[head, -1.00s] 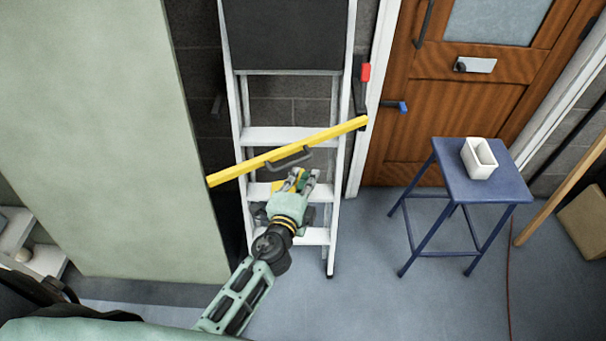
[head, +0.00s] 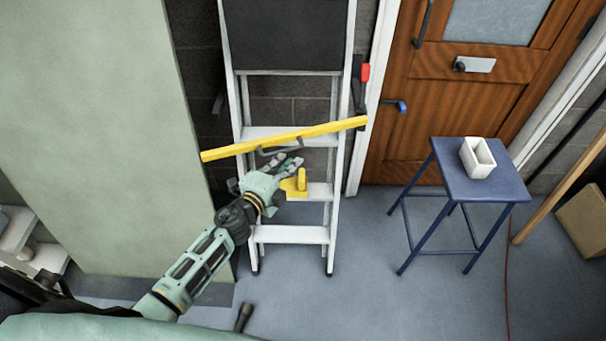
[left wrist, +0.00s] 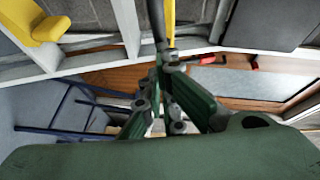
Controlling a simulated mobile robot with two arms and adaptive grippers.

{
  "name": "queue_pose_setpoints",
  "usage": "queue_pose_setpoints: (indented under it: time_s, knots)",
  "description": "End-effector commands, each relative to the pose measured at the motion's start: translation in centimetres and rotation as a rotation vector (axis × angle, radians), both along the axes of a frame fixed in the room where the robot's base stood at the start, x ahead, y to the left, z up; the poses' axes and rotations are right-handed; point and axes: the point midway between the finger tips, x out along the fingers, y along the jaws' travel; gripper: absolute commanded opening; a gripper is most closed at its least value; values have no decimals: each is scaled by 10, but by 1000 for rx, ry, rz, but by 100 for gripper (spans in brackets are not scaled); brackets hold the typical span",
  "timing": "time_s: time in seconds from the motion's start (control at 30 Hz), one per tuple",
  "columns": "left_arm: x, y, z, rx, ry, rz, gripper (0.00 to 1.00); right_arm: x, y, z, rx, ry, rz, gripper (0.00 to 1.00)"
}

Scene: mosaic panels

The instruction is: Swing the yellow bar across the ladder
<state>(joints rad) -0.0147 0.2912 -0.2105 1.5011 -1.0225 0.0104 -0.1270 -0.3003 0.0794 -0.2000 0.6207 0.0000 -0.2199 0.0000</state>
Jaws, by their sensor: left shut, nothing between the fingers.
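The yellow bar (head: 320,130) lies across the front of the white stepladder (head: 290,235), its left end a little lower than its right. A grey handle (head: 271,153) is on its lower side. My left gripper (head: 293,163) is just below the bar by the handle, shut and empty; whether it touches the handle I cannot tell. In the left wrist view its fingers (left wrist: 163,85) point at the bar (left wrist: 171,28). A yellow bracket (head: 300,180) sits on a ladder step, right of the gripper. My right gripper is out of view.
A pale green panel (head: 90,130) stands left of the ladder. A wooden door (head: 440,110) is to the right, with a red-ended piece (head: 365,72) by its frame. A blue stool (head: 475,185) holds a white container (head: 478,158). The floor between is clear.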

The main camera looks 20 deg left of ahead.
Motion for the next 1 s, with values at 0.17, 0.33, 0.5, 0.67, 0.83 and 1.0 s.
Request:
queue_pose_setpoints:
  time_s: [0.17, 0.33, 0.5, 0.67, 0.83, 1.0]
  knots:
    - [22, 30, -2, 7, -1, -110, 0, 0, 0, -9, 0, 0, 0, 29]
    - [41, 48, -3, 1, -1, -184, 0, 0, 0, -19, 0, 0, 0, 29]
    - [55, 60, -2, 0, -1, -182, 0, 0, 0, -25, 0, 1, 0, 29]
    - [61, 65, -1, -1, 0, -181, 0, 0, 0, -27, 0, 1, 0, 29]
    - [62, 66, -1, -2, 1, -181, 0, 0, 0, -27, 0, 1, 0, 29]
    - [62, 66, -1, -2, 1, -181, 0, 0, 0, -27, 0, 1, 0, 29]
